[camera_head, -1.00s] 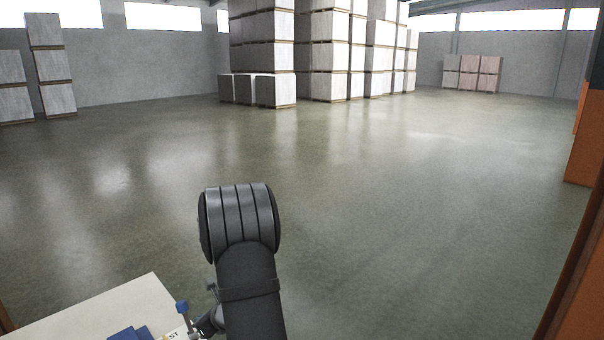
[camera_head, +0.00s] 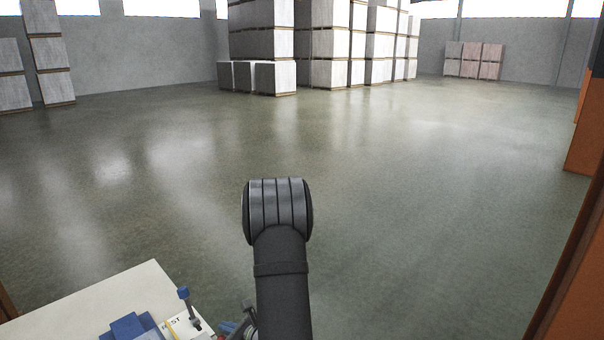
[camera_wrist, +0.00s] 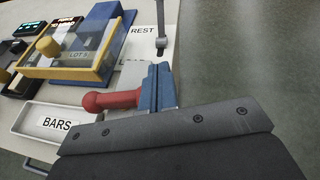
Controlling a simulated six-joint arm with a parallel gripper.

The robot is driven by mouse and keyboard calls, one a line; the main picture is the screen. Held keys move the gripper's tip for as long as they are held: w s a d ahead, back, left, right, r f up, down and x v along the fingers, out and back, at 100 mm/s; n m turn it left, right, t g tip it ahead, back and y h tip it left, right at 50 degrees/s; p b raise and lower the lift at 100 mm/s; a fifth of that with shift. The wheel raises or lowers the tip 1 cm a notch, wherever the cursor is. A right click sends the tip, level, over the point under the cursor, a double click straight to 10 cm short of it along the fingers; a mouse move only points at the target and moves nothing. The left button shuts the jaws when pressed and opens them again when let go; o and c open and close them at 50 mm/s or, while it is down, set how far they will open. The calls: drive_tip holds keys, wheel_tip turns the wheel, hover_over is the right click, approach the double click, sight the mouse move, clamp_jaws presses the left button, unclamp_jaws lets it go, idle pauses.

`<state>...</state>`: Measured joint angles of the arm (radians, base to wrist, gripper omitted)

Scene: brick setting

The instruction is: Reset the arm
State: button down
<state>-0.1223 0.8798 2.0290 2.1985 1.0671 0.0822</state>
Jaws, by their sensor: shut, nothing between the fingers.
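My gripper (camera_wrist: 158,70) shows in the wrist view, its blue fingers together with nothing held. It is above the table, and its dark screwed body fills the lower part of that view. A red round-ended handle (camera_wrist: 112,100) shows just left of the fingers; its far end is hidden behind them. In the head view my dark arm stands at bottom centre, and the gripper end is mostly hidden beside it. A white plate lettered REST (camera_head: 178,325) lies on the table, with a blue-topped grey lever (camera_head: 190,306) beside it.
The pale table (camera_head: 75,308) carries a blue block (camera_head: 130,327). Open floor (camera_head: 420,200) lies to the right; stacked crates (camera_head: 325,45) stand far off.

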drive_tip(key=shift+v, duration=1.35)
drive_tip(key=x, duration=0.6)
drive_tip(key=shift+s+a+r, duration=0.1)
drive_tip(key=w+a+r+g+h, duration=0.1)
drive_tip(key=w+a+r+h, duration=0.1)
drive_tip(key=a, duration=0.3)
drive_tip(key=shift+w+r+g, duration=0.4)
drive_tip(key=shift+w+r, duration=0.2)
drive_tip(key=shift+w, duration=0.25)
drive_tip(key=shift+s, duration=0.1)
